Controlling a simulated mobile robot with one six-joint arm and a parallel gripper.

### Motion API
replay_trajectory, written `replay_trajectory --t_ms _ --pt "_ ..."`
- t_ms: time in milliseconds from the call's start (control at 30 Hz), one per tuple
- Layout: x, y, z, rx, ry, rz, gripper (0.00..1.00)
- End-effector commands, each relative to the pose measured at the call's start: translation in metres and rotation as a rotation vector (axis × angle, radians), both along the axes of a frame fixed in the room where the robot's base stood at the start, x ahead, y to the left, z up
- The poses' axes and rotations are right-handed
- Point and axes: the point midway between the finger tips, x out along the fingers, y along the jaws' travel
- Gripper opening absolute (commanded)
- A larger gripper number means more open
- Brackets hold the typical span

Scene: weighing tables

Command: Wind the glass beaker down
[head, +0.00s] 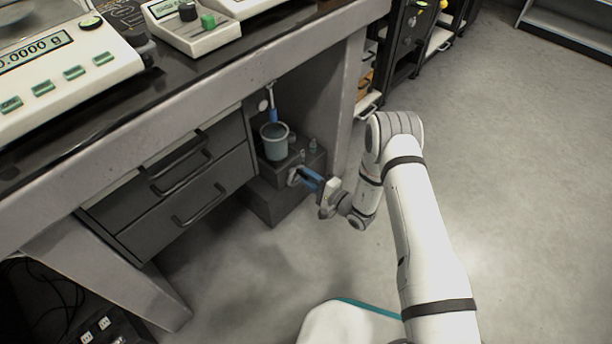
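The glass beaker (274,142), a grey-blue cylinder, stands upright on a dark grey stand (290,198) under the bench. A blue and silver rod (271,108) hangs just above and behind the beaker's rim. A small pale round knob (292,177) shows on the stand's front face. My gripper (303,178), with blue fingers, reaches in from the right and has its fingertips at this knob. The fingertips are too small in view to tell whether they are closed on it.
Two dark drawers (185,185) with bar handles are left of the stand. The bench edge (200,90) passes above it, with balances on top. A bench leg (345,110) stands behind and right of the stand. The grey floor (510,180) at right is clear.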

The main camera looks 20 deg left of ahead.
Motion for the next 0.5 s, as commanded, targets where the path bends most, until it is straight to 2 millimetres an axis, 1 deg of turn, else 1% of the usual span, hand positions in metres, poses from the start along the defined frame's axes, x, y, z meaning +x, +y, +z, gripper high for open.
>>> replay_trajectory --t_ms 33,100,300,500 --pt "-0.004 -0.009 0.003 -0.002 0.005 -0.002 0.29" --pt "-0.008 -0.021 0.003 -0.001 0.004 -0.004 0.29" --pt "-0.021 -0.048 0.002 -0.001 0.004 -0.003 0.29" --pt "-0.026 -0.058 0.0 -0.001 0.003 0.0 0.29"
